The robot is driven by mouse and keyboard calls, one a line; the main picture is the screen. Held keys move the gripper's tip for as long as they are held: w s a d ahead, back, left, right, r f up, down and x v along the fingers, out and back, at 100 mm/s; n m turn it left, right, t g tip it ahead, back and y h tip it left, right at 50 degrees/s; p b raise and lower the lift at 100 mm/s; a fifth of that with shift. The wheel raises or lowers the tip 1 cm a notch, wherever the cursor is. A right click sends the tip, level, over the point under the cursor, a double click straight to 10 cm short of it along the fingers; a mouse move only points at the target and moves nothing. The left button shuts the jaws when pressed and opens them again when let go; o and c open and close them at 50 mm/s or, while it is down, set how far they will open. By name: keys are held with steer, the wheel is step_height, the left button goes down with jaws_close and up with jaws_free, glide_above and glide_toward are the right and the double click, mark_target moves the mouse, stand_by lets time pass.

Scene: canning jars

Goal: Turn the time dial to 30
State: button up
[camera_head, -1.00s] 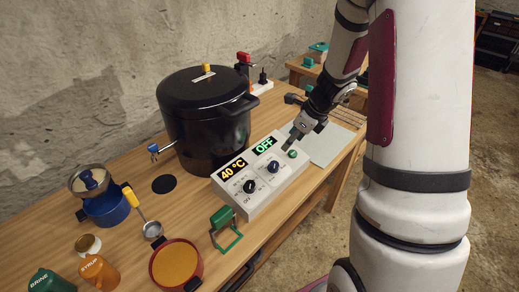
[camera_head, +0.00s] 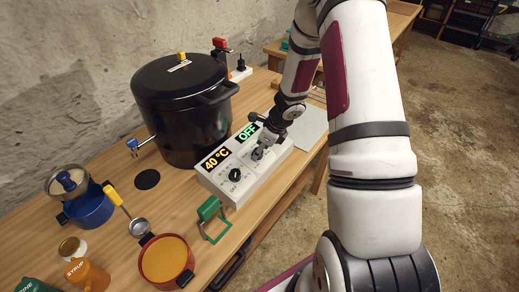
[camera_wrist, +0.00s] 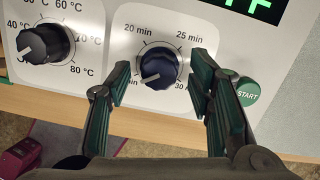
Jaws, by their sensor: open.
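The time dial (camera_wrist: 160,64) is a dark blue knob on the white control box (camera_head: 262,181). Its white pointer line is turned to the lower left. Labels 20 min and 25 min stand above it, and a partly covered 30 is at lower right. The green time display (camera_head: 247,132) reads OFF. My gripper (camera_head: 260,152) is over the dial and mostly hides it in the head view. In the wrist view my gripper (camera_wrist: 163,72) is open, one finger on each side of the dial, with gaps; I cannot tell its height above the panel.
The black temperature knob (camera_wrist: 45,43) is left of the dial, under the 40 °C display (camera_head: 216,158). The green START button (camera_wrist: 246,91) is just beyond the right finger. A black canning pot (camera_head: 180,105) stands behind the box.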

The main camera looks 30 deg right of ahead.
steer(key=shift+w+f, duration=0.15)
steer(key=shift+f, duration=0.1)
jaws_close()
